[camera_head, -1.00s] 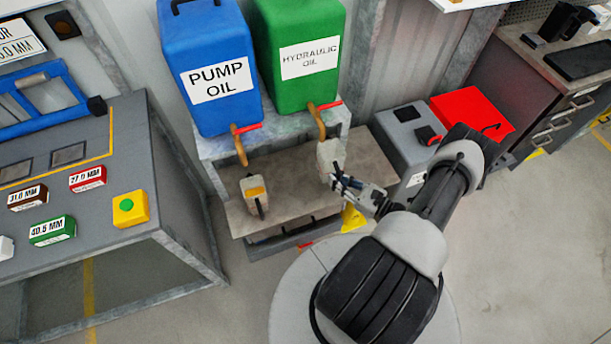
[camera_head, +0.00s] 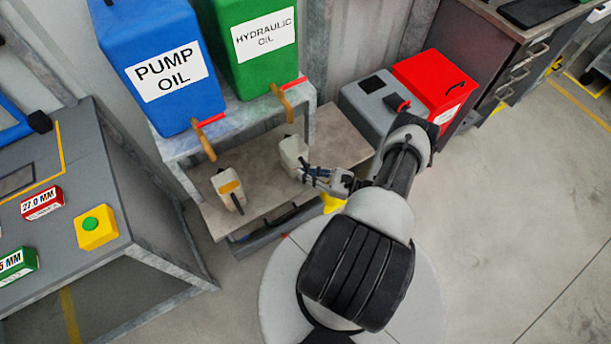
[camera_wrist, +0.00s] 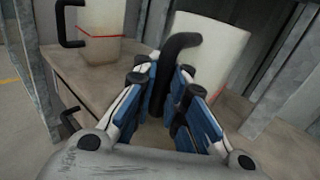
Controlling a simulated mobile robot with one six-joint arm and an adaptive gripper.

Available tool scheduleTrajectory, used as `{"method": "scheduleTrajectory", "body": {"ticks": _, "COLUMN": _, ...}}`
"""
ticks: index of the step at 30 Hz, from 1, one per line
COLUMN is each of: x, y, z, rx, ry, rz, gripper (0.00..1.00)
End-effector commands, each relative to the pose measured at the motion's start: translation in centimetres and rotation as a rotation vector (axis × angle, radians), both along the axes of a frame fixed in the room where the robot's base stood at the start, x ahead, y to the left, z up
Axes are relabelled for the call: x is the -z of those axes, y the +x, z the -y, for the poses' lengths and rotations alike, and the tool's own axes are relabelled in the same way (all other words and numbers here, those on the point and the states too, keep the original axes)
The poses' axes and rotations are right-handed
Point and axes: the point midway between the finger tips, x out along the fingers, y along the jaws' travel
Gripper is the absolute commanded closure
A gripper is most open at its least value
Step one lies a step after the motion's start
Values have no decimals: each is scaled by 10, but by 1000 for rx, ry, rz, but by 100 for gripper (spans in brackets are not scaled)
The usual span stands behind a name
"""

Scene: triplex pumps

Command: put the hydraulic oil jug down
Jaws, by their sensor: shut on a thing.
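The hydraulic oil jug (camera_head: 292,157) is pale and upright, just below the tap of the green tank labelled HYDRAULIC OIL (camera_head: 258,42). My gripper (camera_head: 309,174) is shut on its black handle, at the jug's right side. In the wrist view, the jug (camera_wrist: 222,55) stands behind my gripper (camera_wrist: 173,80), with the handle between the fingers. The jug is over the lower shelf (camera_head: 262,172); I cannot tell whether its base touches it. The fingers hide part of the jug's lower side.
A second pale jug (camera_head: 227,187) with an orange-yellow patch stands on the shelf to the left, below the blue PUMP OIL tank's tap (camera_head: 204,140). A grey box (camera_head: 374,108) and a red box (camera_head: 436,82) stand right of the shelf. Bare shelf lies between the jugs.

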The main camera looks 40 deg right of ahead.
Motion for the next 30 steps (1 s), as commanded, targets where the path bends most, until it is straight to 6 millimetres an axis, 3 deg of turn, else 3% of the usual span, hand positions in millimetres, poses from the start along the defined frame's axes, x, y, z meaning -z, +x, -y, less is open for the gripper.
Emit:
{"method": "scheduleTrajectory", "body": {"ticks": 1, "x": 8, "y": 0, "z": 0, "rx": 0, "ry": -1, "rz": 2, "gripper": 100}}
{"method": "scheduleTrajectory", "body": {"ticks": 12, "x": 10, "y": 0, "z": 0, "rx": 0, "ry": 0, "rz": 1, "gripper": 100}}
{"method": "scheduleTrajectory", "body": {"ticks": 13, "x": 10, "y": 0, "z": 0, "rx": 0, "ry": -1, "rz": 0, "gripper": 90}}
{"method": "scheduleTrajectory", "body": {"ticks": 23, "x": 10, "y": 0, "z": 0, "rx": 0, "ry": -1, "rz": 0, "gripper": 68}}
{"method": "scheduleTrajectory", "body": {"ticks": 30, "x": 10, "y": 0, "z": 0, "rx": 0, "ry": -1, "rz": 0, "gripper": 68}}
